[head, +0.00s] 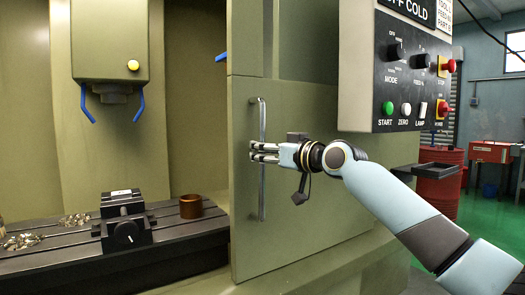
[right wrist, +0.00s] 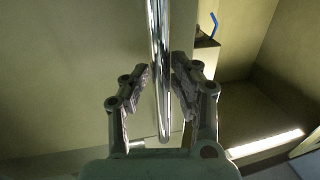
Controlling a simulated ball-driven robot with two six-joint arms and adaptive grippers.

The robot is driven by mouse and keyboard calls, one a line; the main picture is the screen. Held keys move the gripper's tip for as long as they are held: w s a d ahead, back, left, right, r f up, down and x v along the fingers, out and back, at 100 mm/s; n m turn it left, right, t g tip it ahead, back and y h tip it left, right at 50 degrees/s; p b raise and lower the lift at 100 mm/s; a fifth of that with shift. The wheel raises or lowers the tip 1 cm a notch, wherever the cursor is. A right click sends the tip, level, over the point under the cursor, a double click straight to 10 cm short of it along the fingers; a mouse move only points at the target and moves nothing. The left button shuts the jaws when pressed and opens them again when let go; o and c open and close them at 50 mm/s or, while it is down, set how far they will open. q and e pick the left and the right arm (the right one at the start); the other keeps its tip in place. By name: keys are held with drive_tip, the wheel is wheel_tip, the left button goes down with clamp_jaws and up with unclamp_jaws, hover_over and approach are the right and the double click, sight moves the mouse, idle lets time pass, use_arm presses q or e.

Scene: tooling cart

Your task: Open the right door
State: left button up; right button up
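My right gripper (head: 262,152) is at the middle of the handle, coming from the right. In the right wrist view the handle (right wrist: 160,60) runs between the two finger pads, which are drawn in close on both sides of the bar. The fingers look shut on it. My left gripper is not in view.
A control panel (head: 405,75) hangs above my right arm. Inside the machine are a spindle head (head: 110,40), a dark vise (head: 124,225), a copper-brown cylinder (head: 190,206) and metal chips (head: 22,241) on the slotted table. A red drum (head: 440,175) stands at the right.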

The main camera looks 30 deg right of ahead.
drive_tip(key=shift+o, duration=1)
drive_tip(key=v, duration=0.7)
